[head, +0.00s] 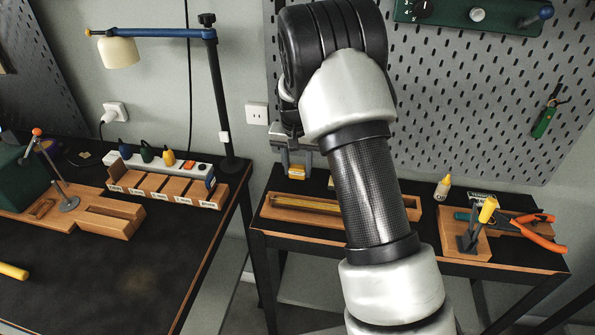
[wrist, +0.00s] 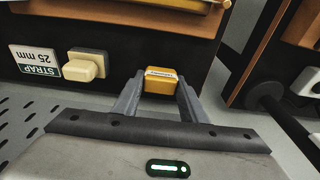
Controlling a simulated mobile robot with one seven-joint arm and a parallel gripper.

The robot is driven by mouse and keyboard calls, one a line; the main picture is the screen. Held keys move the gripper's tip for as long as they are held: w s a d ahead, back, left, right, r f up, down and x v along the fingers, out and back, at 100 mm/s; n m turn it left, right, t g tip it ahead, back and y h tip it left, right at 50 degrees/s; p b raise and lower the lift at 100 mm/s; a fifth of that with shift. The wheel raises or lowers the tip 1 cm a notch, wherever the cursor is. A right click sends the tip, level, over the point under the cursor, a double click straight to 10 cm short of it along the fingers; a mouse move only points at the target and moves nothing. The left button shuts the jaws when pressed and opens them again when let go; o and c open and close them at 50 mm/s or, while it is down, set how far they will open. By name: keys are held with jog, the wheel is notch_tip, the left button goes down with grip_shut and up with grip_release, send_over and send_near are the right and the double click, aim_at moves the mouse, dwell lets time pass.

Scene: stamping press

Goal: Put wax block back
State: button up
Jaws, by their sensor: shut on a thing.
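The wax block, a small amber-yellow block with a pale label strip (wrist: 161,80), is between the two fingers of my gripper (wrist: 158,86) in the wrist view. My gripper is shut on it. In the head view my gripper (head: 297,168) is at the back left of the right-hand bench, partly behind my arm, with the wax block (head: 297,173) low between its fingers. I cannot tell whether the block touches the bench top. The label text is too small to read.
A wooden tray (head: 285,213) holding a long yellowish bar lies on this bench, partly behind my arm. In the wrist view a cream block (wrist: 86,66) sits beside a STRAP 25 mm label (wrist: 35,62). Orange-handled pliers (head: 540,230) lie right. The perforated panel (head: 475,110) rises behind.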

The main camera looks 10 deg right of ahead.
jog(key=shift+f, duration=0.65)
jog(key=shift+f, duration=0.2)
jog(key=o, duration=1)
